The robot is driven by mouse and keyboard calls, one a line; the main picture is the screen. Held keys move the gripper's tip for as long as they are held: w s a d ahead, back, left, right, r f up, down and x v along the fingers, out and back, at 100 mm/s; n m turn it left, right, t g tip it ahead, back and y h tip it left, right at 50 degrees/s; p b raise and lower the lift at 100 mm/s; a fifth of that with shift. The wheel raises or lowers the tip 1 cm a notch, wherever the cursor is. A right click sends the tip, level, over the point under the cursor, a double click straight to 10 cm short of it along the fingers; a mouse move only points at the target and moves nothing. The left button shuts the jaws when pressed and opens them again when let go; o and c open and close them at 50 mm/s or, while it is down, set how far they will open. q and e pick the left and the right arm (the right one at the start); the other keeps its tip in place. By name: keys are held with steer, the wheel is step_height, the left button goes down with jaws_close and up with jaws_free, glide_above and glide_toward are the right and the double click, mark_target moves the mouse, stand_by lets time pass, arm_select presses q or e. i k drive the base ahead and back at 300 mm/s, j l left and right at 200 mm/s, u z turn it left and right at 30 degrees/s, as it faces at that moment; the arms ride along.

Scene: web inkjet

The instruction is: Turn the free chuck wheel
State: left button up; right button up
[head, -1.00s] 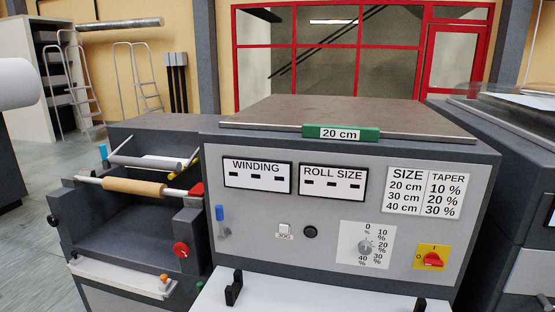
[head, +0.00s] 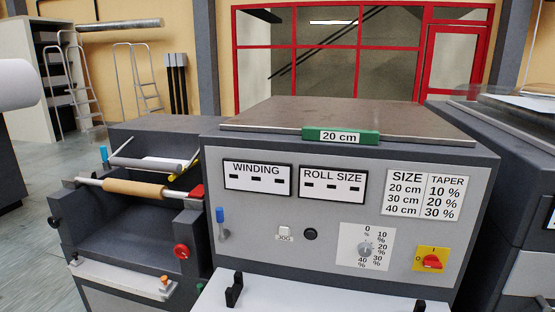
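A smaller black knob (head: 52,220) sits at that unit's left end. I cannot tell from labels which of them is the free chuck wheel. A tan core (head: 135,188) lies on a metal shaft above the unit's trough, with a red block (head: 196,191) at the shaft's right end. Neither of my grippers is in view.
A control cabinet (head: 340,225) stands in the middle with a blue-handled lever (head: 220,215), a taper dial (head: 365,249) and a red rotary switch (head: 432,261). A white shelf (head: 320,293) juts out below it. Open floor (head: 35,235) lies at the left.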

mark_target(54, 222)
steer(key=u, duration=1.4)
steer(key=i+j+u, duration=0.4)
steer(key=i, duration=0.25)
steer(key=i+u, duration=0.4)
steer(key=i, duration=0.25)
steer(key=i+z, duration=0.15)
steer(key=i, duration=0.3)
steer(key=i+j+z, duration=0.15)
steer(key=i, duration=0.25)
steer(key=i+j+z, duration=0.15)
steer(key=i, duration=0.25)
steer(key=i+j+z, duration=0.15)
steer(key=i, duration=0.25)
steer(key=j, duration=0.1)
